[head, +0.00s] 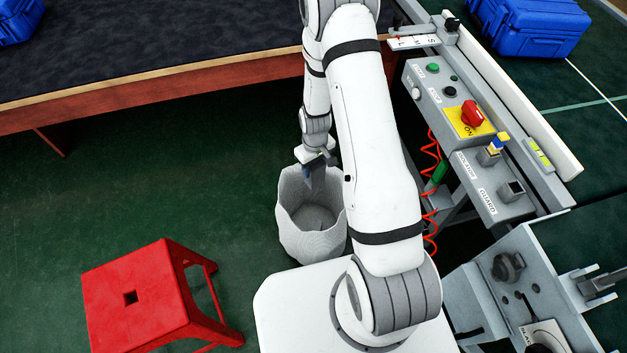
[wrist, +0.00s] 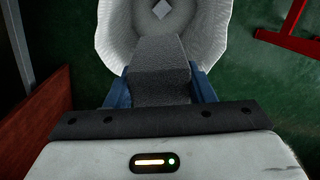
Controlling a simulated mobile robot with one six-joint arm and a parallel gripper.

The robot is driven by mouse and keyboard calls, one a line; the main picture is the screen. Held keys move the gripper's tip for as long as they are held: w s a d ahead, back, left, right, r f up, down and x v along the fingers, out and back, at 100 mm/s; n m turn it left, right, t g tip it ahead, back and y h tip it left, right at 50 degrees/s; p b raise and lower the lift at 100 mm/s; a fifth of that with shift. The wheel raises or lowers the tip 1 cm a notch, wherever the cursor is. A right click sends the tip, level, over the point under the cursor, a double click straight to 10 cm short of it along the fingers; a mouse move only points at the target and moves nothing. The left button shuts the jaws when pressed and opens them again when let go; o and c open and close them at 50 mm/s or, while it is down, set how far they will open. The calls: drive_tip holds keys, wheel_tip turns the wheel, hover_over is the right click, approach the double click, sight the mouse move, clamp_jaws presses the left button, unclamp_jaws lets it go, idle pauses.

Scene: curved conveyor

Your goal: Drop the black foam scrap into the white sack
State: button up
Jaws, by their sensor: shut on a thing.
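The black foam scrap (wrist: 160,72) is a dark grey, speckled slab in the wrist view, held between the blue fingers of my gripper (wrist: 160,92). It reaches out past the fingertips over the mouth of the white sack (wrist: 112,38). The sack stands open on the floor in the head view (head: 312,240), with a pale ribbed wall. My gripper (head: 309,176) is above the sack's opening in the head view, pointing down, near its back rim. The scrap is hard to make out in the head view. A small pale square shows inside the sack in the wrist view.
A red stool (head: 140,295) stands left of the sack on the green floor. A grey control panel (head: 465,120) with a red knob and a coiled red cable is on the right. A dark-topped conveyor (head: 150,50) with a wooden edge runs behind.

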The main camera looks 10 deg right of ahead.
sight(313, 180)
drive_tip(key=f+n+b, duration=0.1)
drive_tip(key=f+b, duration=0.1)
drive_tip(key=w+f+n+b, duration=0.1)
drive_tip(key=f+b, duration=0.1)
drive_tip(key=shift+w+f+n+b, duration=0.15)
drive_tip(key=shift+f+n+b, duration=0.05)
drive_tip(key=shift+n+b, duration=0.2)
drive_tip(key=shift+f+b, duration=1.75)
drive_tip(key=shift+f, duration=1.2)
drive_tip(key=o, duration=1)
drive_tip(key=shift+r, duration=0.1)
wheel_tip(313, 180, up, 8)
drive_tip(key=shift+f+p, duration=0.15)
drive_tip(key=shift+p, duration=0.8)
